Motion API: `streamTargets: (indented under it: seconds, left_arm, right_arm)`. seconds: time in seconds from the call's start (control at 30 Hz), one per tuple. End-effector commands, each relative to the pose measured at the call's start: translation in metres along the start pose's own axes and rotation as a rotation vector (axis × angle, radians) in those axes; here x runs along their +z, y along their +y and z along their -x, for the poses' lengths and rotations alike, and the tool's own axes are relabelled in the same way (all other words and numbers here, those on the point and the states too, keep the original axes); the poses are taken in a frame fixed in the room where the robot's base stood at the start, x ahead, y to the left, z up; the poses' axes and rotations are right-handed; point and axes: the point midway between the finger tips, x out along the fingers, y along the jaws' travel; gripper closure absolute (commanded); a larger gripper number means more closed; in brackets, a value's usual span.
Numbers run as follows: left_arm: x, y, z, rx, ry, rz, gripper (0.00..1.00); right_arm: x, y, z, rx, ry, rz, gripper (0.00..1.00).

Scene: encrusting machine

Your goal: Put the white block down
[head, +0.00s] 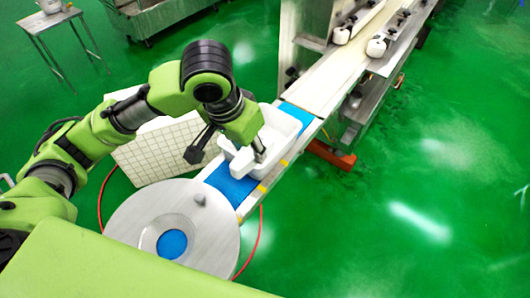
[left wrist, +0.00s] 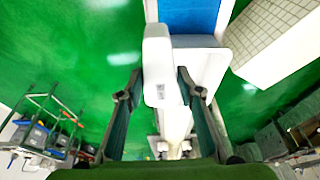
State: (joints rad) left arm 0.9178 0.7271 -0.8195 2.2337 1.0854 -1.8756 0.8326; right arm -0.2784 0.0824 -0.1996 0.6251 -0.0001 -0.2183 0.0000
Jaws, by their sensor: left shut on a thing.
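The white block (head: 241,163) is on or just above the blue belt (head: 232,188) in the head view; I cannot tell whether it touches the belt. My left gripper (head: 257,157) reaches down over it from the left and is shut on it. In the left wrist view the white block (left wrist: 157,55) stands between the two dark fingers of the left gripper (left wrist: 158,92), with a paler box-like face beside it. The arm hides part of the block in the head view. My right gripper is not in view.
A round metal disc (head: 215,238) with a blue centre stands at the belt's near end. A white gridded panel (head: 150,155) lies to the left. The conveyor (head: 335,72) runs to machinery at upper right. Green floor on the right is open.

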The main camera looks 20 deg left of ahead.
Motion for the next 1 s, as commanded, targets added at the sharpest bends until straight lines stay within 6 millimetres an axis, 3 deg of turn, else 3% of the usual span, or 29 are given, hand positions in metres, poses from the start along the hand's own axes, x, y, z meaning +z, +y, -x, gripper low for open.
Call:
streamTargets:
  seconds: [0.03, 0.17, 0.43, 0.7, 1.0]
  left_arm:
    - [0.003, 0.003, -0.01, 0.008, 0.002, -0.021, 0.93]
    - [-0.006, -0.001, -0.02, 0.014, 0.002, -0.045, 0.93]
    - [-0.05, -0.032, -0.06, 0.013, 0.002, -0.042, 0.93]
    - [-0.075, -0.055, -0.115, 0.013, 0.002, -0.044, 0.93]
    - [-0.085, -0.064, -0.142, 0.014, 0.004, -0.046, 0.93]
  right_arm:
    - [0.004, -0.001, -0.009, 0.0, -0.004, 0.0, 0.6]
    - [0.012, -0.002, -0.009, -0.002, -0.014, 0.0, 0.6]
    - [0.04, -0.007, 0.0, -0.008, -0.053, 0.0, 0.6]
    - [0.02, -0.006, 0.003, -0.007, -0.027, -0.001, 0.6]
    - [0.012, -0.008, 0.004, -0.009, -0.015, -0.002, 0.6]
